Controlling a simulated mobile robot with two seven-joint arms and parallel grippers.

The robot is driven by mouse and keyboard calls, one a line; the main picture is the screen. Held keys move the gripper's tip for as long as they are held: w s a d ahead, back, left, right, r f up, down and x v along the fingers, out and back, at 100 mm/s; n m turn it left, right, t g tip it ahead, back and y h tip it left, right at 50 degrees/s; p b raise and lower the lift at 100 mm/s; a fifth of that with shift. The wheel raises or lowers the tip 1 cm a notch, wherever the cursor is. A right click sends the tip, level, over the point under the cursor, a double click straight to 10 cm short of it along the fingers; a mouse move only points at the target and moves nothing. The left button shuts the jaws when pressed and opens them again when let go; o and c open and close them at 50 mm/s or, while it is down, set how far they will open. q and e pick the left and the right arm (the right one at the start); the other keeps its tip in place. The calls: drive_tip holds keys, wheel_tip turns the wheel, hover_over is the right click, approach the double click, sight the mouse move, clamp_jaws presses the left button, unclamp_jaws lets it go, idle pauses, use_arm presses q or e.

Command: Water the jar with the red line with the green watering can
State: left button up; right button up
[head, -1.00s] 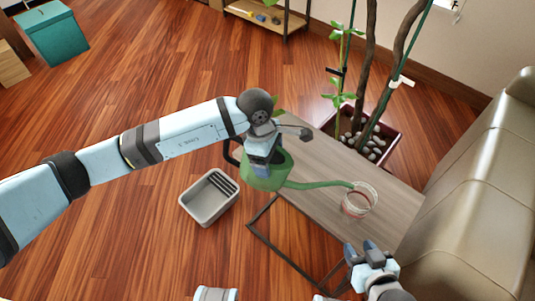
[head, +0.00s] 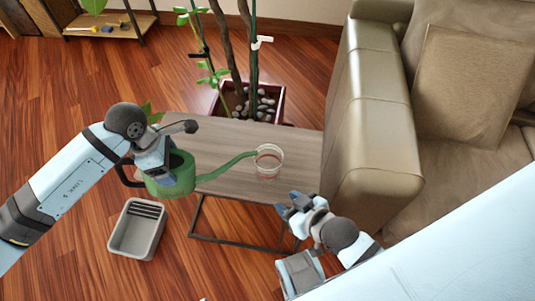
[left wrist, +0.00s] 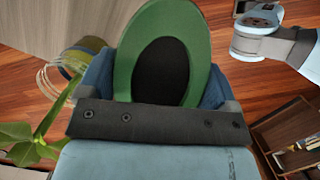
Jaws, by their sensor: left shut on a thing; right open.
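The green watering can (head: 160,187) is in my left gripper (head: 177,178), which is shut on it. It is held at the left end of the table, with its long spout (head: 228,163) pointing right. The spout's tip meets the left rim of the clear jar (head: 270,162) in the picture; I cannot tell whether they touch. The jar stands upright on the table, with a red line low around it. In the left wrist view, the can (left wrist: 125,72) fills the middle and the jar (left wrist: 52,80) is at left. My right gripper (head: 288,205) is open and empty, in front of the jar.
The wooden table (head: 225,135) has a dark metal frame. A beige sofa (head: 375,130) borders it on the right. A potted plant (head: 278,98) with stones stands behind it. A grey bin (head: 137,230) is on the floor at left. A low shelf (head: 110,27) is at the back left.

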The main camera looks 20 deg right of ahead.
use_arm(q)
drive_tip(key=shift+d+r+y+p, duration=0.1)
drive_tip(key=shift+r+y+p, duration=0.35)
drive_tip(key=shift+r, duration=0.4)
drive_tip(key=shift+r, duration=0.1)
drive_tip(key=shift+r+p, duration=0.35)
drive_tip(key=shift+f, duration=0.1)
drive_tip(key=shift+d+r+t+y+b, duration=0.15)
drive_tip(key=shift+r+y+b, duration=0.25)
drive_tip(key=shift+r+b, duration=0.15)
drive_tip(key=shift+d+r+t+y+b, duration=0.15)
drive_tip(key=shift+r+y+b, duration=0.25)
drive_tip(key=shift+r, duration=0.2)
idle(5.5)
